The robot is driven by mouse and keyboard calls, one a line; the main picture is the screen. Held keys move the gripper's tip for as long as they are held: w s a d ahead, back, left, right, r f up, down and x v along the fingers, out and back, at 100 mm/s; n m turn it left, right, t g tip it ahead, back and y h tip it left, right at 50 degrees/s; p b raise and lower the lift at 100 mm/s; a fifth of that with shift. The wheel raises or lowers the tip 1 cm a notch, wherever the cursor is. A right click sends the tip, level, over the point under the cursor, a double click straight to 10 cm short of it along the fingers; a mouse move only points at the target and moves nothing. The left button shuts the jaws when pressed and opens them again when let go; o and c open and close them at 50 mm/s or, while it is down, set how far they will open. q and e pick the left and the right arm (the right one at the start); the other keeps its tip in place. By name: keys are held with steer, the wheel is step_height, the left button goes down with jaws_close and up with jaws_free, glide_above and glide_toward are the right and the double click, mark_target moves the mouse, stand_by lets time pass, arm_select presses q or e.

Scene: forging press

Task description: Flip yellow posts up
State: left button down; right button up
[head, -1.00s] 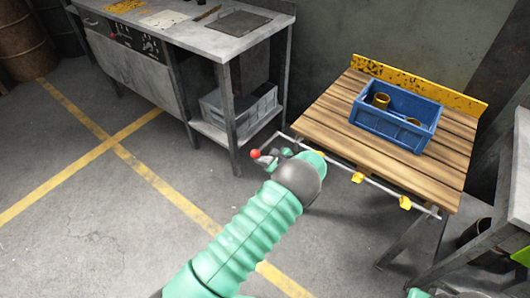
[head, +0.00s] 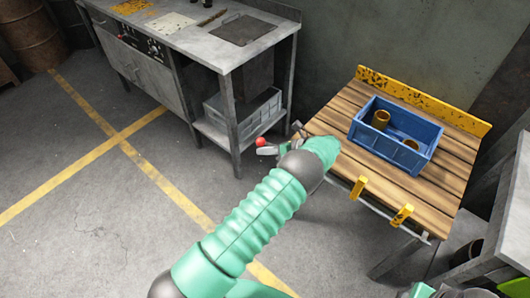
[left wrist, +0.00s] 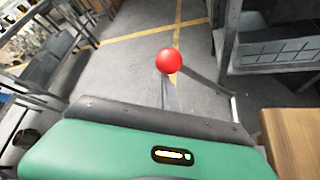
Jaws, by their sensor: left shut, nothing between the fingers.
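Two yellow posts, one left (head: 358,187) and one right (head: 401,215), show on the bar along the front edge of the wooden table (head: 440,190). They look raised, with their tops at about the tabletop edge; I cannot tell if they are fully upright. Any post farther left is hidden behind my arm. A red ball knob (head: 261,141) tops a lever at the bar's left end; it also shows in the left wrist view (left wrist: 168,60). My left gripper (head: 271,151) is shut and empty, close beside the knob; contact is unclear.
A blue crate (head: 366,148) with brass-coloured cylinders (head: 380,119) stands on the table. A grey workbench (head: 190,50) with a grey crate (head: 262,118) on its lower shelf stands left. Another metal table (head: 500,240) stands at right. The floor left of my arm is clear.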

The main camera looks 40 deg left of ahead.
arm_select(q)
steer(key=shift+w+r, duration=0.25)
steer(key=shift+r, duration=0.05)
arm_select(e)
steer(key=shift+w+r, duration=0.2)
steer(key=shift+r, duration=0.05)
arm_select(q)
steer(key=shift+w+a+r, duration=0.1)
steer(key=shift+w+r, duration=0.1)
step_height(320, 180, down, 3)
steer(key=s, duration=0.3)
steer(key=f+v, duration=0.1)
steer(key=v, duration=0.9)
steer(key=shift+w+d+f, duration=0.25)
steer(key=shift+w+d, duration=0.15)
steer(key=shift+d, duration=0.2)
arm_select(e)
steer(key=shift+s+d+f, duration=0.2)
steer(key=shift+s+d, duration=0.1)
steer(key=shift+s, duration=0.1)
